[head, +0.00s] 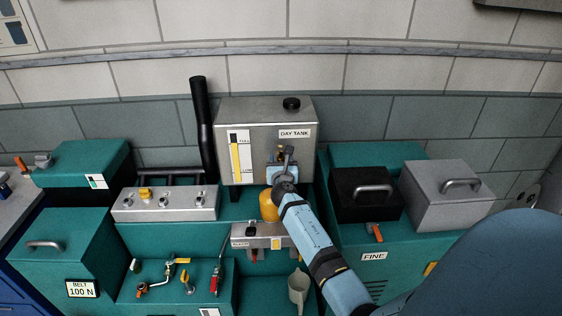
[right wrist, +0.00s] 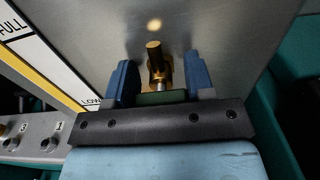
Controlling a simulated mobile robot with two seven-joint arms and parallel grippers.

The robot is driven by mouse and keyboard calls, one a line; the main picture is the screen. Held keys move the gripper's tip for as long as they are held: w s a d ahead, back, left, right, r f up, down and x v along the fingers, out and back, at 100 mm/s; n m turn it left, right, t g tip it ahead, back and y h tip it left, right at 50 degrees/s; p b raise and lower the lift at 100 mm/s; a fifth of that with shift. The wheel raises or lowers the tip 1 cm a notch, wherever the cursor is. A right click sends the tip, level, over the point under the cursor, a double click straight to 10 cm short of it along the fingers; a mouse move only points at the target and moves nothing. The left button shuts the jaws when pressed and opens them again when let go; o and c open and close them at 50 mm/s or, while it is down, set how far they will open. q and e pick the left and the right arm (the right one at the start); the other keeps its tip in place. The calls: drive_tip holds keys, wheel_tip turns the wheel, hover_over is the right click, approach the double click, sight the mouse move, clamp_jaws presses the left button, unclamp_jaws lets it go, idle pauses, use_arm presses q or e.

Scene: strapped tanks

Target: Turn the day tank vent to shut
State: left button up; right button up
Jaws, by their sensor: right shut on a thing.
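The day tank (head: 262,115) is a grey metal box labelled DAY TANK, with a yellow level gauge (head: 240,157) on its front. My right gripper (head: 283,168) is at the front of the tank, below the label, and its arm hides part of the face. In the right wrist view the brass vent (right wrist: 158,62) sticks out from the tank face between my two blue fingers (right wrist: 160,88). The fingers are closed on the vent's dark green handle (right wrist: 162,98), which spans the gap between them. My left gripper is not in view.
A yellow-orange rounded thing (head: 268,205) sits just below the gripper. A black pipe (head: 203,130) rises left of the tank. A black box (head: 365,193) and a grey box (head: 448,194) stand to the right. Small valves (head: 180,276) stand on the lower green bench.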

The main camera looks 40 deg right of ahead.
drive_tip(key=shift+f+m, duration=0.1)
drive_tip(key=shift+m, duration=0.3)
drive_tip(key=m+b, duration=0.2)
drive_tip(key=m, duration=0.1)
drive_tip(key=shift+s+f+m, duration=0.1)
drive_tip(key=shift+m, duration=0.2)
drive_tip(key=m+b, duration=0.3)
drive_tip(key=m, duration=0.2)
drive_tip(key=shift+d+f+m, duration=0.1)
drive_tip(key=shift+m, duration=0.2)
drive_tip(key=m+b, duration=0.3)
drive_tip(key=m, duration=0.2)
drive_tip(key=shift+f+m, duration=0.1)
drive_tip(key=shift+m, duration=0.9)
drive_tip(key=shift+s+m+b, duration=0.1)
drive_tip(key=shift+m+b, duration=0.3)
drive_tip(key=shift+m, duration=0.1)
drive_tip(key=o, duration=0.9)
